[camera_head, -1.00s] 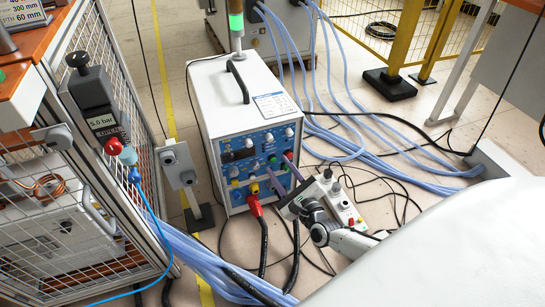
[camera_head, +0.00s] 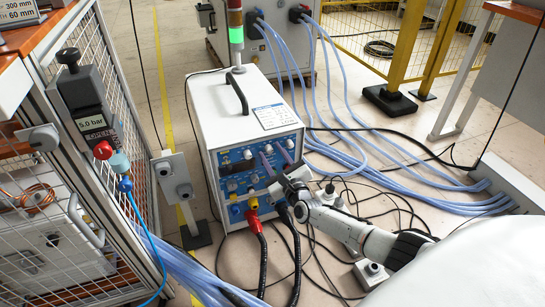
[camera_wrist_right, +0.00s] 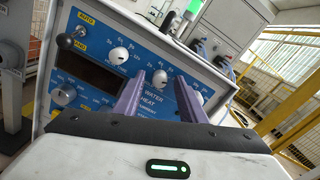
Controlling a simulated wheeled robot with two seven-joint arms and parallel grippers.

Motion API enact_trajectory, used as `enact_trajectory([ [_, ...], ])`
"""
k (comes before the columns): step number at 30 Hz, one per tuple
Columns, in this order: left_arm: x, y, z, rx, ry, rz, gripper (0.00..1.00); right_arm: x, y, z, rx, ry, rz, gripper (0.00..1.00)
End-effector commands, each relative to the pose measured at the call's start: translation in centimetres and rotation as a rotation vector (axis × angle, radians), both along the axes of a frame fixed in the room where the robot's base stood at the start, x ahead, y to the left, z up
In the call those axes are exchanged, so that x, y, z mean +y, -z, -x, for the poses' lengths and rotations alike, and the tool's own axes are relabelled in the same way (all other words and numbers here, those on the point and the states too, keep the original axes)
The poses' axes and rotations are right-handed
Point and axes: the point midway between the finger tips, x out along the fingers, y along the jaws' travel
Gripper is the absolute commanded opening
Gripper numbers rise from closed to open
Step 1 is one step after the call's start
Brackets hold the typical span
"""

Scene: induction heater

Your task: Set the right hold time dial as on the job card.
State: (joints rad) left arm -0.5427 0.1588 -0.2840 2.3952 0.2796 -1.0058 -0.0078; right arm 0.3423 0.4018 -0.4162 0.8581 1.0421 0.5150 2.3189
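The heater unit (camera_head: 225,110) is a white box with a blue control panel (camera_head: 238,183) facing front. White dials sit along the panel's top row: a left one (camera_wrist_right: 118,55), a middle one (camera_wrist_right: 160,76) and a right one partly hidden by a finger (camera_wrist_right: 199,98). My right gripper (camera_head: 272,152) is in front of the panel with its purple fingers pointing at this row. In the right wrist view the fingers are apart, and the middle dial appears between their tips; contact is unclear. A printed card (camera_head: 276,116) lies on top of the box, too small to read. My left gripper is out of view.
Red and black cables (camera_head: 261,250) leave the lower panel. A grey post with switches (camera_head: 174,180) stands left of the heater. A mesh cage (camera_head: 60,240) fills the left side. Blue hoses (camera_head: 400,175) run over the floor at right.

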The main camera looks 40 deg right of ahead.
Motion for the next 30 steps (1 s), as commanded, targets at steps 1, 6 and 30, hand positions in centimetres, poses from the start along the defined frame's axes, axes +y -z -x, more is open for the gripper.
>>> enact_trajectory([
  [1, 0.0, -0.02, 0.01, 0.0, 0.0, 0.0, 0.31, 0.02, -0.01, -0.02, 0.0, -0.001, 0.0, 0.38],
  [6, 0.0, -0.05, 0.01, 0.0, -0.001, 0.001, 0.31, 0.04, -0.02, 0.0, 0.0, -0.001, 0.0, 0.32],
  [30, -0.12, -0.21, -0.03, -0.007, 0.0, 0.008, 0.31, 0.03, 0.02, 0.07, 0.048, 0.0, 0.194, 0.0],
])
